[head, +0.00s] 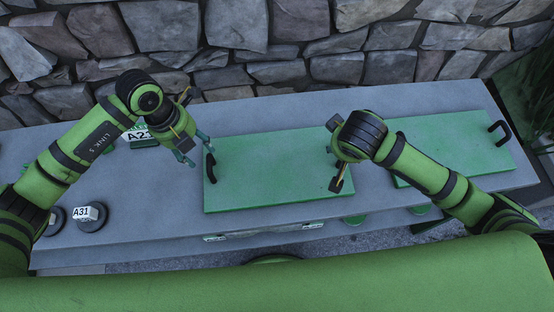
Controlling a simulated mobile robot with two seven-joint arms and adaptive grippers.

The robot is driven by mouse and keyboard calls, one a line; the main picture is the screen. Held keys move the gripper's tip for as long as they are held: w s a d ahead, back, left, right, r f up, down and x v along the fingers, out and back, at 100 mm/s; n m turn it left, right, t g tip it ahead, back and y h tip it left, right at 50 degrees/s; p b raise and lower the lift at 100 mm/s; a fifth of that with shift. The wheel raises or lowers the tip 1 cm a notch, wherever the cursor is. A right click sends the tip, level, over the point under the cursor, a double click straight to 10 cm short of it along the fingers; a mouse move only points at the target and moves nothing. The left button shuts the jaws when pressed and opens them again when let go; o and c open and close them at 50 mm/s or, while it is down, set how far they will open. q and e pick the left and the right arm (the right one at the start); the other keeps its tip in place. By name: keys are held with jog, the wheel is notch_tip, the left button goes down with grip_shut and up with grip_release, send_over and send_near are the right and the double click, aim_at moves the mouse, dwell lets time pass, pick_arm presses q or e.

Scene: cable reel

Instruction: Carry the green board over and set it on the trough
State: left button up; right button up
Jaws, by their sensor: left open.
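A flat green board (270,172) lies on the grey counter in the middle, with a black handle (210,168) at its left end. A second green board (455,145) lies to the right, with a black handle (500,131) at its right end. My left gripper (197,154) is open and empty, just left of and above the middle board's handle, apart from it as far as I can see. My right gripper (333,152) is over the middle board's right end; its wrist hides its fingertips and what is under them. I cannot pick out the trough for certain.
Dark round discs (92,217) with an A31 tag (86,212) sit at the counter's left. An A21 tag (139,136) stands behind my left gripper. A stone wall (260,60) runs along the back.

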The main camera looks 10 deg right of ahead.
aim_at(208, 160)
pick_arm(q)
jog(key=shift+s, duration=0.15)
pick_arm(e)
jog(key=shift+s, duration=0.15)
pick_arm(q)
jog(key=shift+d+f, duration=0.25)
jog(key=shift+f, duration=0.9)
jog(key=shift+d+f, duration=0.25)
jog(key=shift+f, duration=0.95)
jog(key=shift+d+f, duration=0.25)
jog(key=shift+f, duration=0.9)
pick_arm(e)
jog(key=shift+x, duration=3.55)
pick_arm(q)
grip_shut()
pick_arm(e)
jog(key=shift+a, duration=0.1)
grip_shut()
pick_arm(q)
jog(key=shift+d+r, duration=0.15)
